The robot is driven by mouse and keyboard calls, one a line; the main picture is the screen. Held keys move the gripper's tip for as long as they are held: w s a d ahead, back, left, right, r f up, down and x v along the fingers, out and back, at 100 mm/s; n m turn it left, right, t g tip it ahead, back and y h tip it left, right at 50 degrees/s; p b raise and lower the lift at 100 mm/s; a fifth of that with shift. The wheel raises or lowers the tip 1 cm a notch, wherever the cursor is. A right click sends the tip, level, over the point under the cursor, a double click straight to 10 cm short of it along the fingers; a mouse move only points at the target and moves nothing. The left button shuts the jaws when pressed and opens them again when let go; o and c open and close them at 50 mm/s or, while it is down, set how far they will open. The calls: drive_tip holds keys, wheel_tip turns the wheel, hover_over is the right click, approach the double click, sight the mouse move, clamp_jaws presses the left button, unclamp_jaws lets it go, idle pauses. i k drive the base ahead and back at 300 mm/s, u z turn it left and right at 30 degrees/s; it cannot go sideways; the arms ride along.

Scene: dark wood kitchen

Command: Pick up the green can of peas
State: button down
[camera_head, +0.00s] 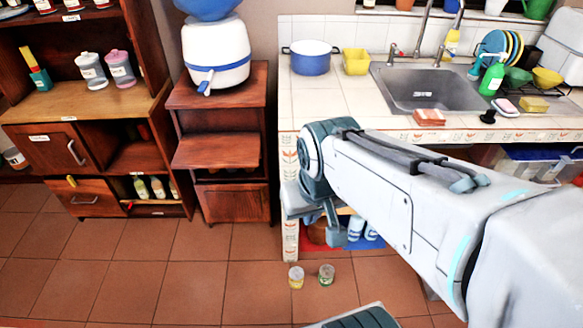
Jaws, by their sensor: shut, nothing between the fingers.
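Two small cans stand upright on the floor tiles below the counter. The right one, with a green label (326,275), looks like the can of peas; its print is too small to read. A yellowish can (296,277) stands just left of it, with a small gap. My gripper (335,238) hangs below the far end of my arm, in front of the counter's lower shelf. It is shut and empty. In the picture it is above the green can and apart from it. My arm partly hides the gripper's upper part.
A tiled counter (325,105) with a sink (425,90) stands behind my arm. White and blue containers (356,228) sit low under it. A wooden cabinet (228,200) stands left of it. The floor at left front is clear.

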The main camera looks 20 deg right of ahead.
sight(327, 272)
drive_tip(key=u, duration=0.55)
drive_tip(key=i, duration=0.5)
drive_tip(key=z, duration=2.2)
